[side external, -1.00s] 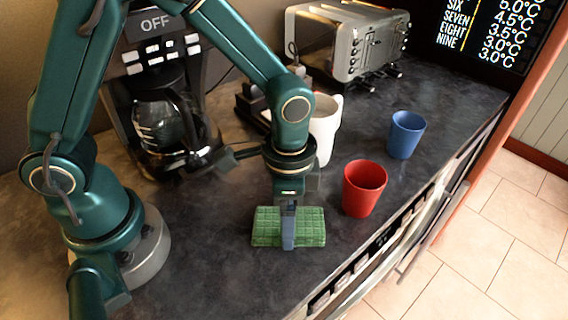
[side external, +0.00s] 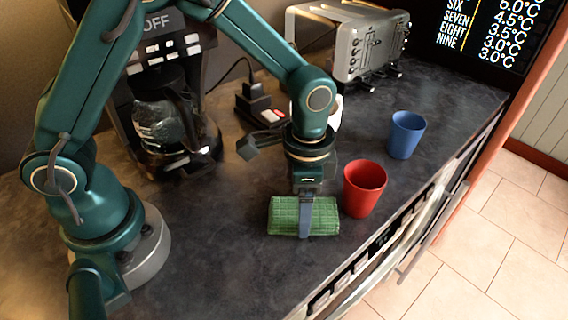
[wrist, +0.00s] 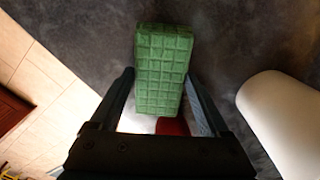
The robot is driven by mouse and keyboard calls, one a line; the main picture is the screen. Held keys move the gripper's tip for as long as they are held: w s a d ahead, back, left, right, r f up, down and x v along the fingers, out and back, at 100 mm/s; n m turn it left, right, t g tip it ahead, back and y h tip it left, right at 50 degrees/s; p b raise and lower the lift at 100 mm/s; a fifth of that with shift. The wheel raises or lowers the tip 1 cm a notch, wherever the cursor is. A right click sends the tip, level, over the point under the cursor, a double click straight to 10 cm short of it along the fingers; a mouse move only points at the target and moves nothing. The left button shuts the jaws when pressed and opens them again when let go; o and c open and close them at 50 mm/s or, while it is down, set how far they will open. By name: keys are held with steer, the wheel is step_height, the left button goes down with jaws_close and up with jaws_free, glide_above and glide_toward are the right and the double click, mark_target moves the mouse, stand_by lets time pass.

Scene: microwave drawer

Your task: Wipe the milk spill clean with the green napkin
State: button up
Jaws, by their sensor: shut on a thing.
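The green napkin (side external: 282,214) is a folded, quilted block. My gripper (side external: 305,234) is shut on it, with a finger across its middle in the side view. The napkin is at or just above the dark counter, left of the red cup; I cannot tell whether it touches the counter. In the wrist view the napkin (wrist: 163,65) extends forward between the two fingers of my gripper (wrist: 160,78).
The red cup (side external: 364,190) stands close to the napkin's right end. A blue cup (side external: 406,135) is farther right. A white mug (side external: 336,114) is mostly hidden behind my arm. A coffee maker (side external: 165,125) and toaster (side external: 350,45) stand behind. The counter's front edge is near.

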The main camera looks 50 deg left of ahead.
mark_target(235, 267)
steer(key=shift+s+f, duration=0.1)
steer(key=shift+s, duration=1.05)
steer(key=shift+s+r, duration=0.2)
steer(key=shift+s, duration=2)
steer(key=shift+s+f, duration=0.1)
steer(key=shift+s, duration=1.05)
steer(key=shift+s, duration=0.1)
steer(key=shift+s, duration=0.25)
steer(key=shift+s+a, duration=0.1)
steer(key=shift+s, duration=2.05)
